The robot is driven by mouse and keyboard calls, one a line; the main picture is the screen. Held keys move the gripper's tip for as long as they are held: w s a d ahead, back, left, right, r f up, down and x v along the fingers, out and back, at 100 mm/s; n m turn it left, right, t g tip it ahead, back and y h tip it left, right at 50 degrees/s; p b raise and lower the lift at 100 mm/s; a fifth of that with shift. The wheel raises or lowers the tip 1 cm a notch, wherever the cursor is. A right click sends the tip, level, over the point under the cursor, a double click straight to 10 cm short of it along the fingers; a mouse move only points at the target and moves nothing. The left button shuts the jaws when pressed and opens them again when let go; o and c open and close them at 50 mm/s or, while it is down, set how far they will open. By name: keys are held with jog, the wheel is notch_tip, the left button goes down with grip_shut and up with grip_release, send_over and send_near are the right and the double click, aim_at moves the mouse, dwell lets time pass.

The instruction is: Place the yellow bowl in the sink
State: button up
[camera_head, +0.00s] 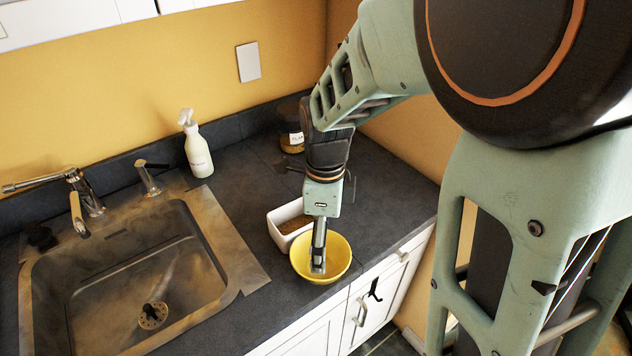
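The yellow bowl (341,257) stands upright on the dark counter near its front edge, to the right of the sink. My gripper (318,262) points down from above, with its fingertips in front of or inside the bowl. The fingers are seen nearly edge-on, so I cannot tell whether they are open or whether they touch the bowl wall. They hide part of the bowl's inside. The metal sink (190,290) is set in the counter at the left, with a drain in its floor. Its basin looks empty of dishes.
A white rectangular container (276,228) with brown contents stands just behind and left of the bowl. A white soap bottle (197,152), a faucet (85,193) and a dark jar (292,142) stand farther back. A bare counter strip separates bowl and sink.

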aim_at(338, 259)
jog(key=f, duration=0.5)
jog(key=shift+s+a+f, duration=0.1)
jog(key=shift+a+f, duration=0.2)
jog(key=shift+c, duration=0.3)
jog(key=c, duration=1.2)
jog(key=shift+c, duration=0.2)
jog(key=shift+r, duration=0.1)
